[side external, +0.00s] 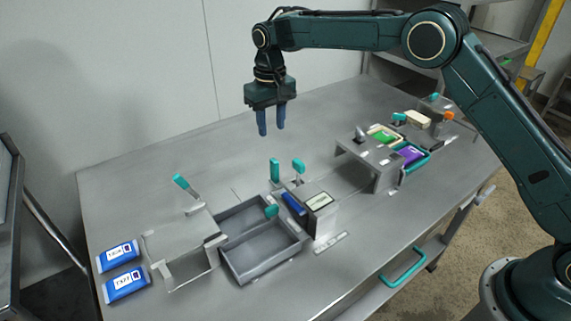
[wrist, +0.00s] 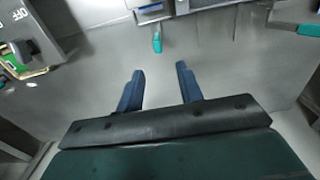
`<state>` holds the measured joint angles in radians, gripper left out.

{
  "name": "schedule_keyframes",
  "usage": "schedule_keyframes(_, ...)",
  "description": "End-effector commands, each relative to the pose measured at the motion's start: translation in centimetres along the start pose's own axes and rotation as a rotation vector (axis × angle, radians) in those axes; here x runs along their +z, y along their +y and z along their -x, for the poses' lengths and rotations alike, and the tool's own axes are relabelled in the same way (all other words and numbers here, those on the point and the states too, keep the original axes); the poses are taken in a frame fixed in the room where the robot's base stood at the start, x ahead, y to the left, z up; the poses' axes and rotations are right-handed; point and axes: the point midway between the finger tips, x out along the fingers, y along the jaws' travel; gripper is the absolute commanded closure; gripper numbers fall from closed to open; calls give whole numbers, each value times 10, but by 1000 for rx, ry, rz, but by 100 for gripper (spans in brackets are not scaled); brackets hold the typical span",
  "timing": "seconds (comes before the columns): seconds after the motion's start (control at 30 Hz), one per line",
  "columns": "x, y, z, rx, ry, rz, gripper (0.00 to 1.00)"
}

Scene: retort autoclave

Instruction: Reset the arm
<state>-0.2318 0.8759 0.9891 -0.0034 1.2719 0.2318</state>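My gripper (side external: 271,122) hangs from the dark green arm, fingers pointing down, above the back middle of the steel table (side external: 150,160). Its two blue fingers are apart with nothing between them. In the wrist view my gripper (wrist: 157,78) also shows open and empty over bare grey tabletop. It touches nothing that I can see.
Two blue pouches (side external: 118,256) lie at the table's left end. A grey two-part tray (side external: 268,262) stands front middle, near teal-handled levers (side external: 274,170). A metal stand (side external: 372,158) with green and purple packs is at right. The table's back left is clear.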

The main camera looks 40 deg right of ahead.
Motion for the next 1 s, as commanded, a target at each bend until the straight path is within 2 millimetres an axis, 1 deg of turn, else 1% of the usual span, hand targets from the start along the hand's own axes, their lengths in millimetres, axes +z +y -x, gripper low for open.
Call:
schedule_keyframes(0.17, 6, 6, 18, -4, 17, -2, 64)
schedule_keyframes(0.27, 14, 13, 34, -7, 33, -2, 64)
schedule_keyframes(0.47, 39, 30, 75, -15, 76, -2, 64)
schedule_keyframes(0.7, 80, 52, 119, -21, 129, -2, 64)
schedule_keyframes(0.87, 111, 66, 143, -25, 166, -3, 64)
schedule_keyframes(1.0, 140, 77, 161, -26, 199, -3, 64)
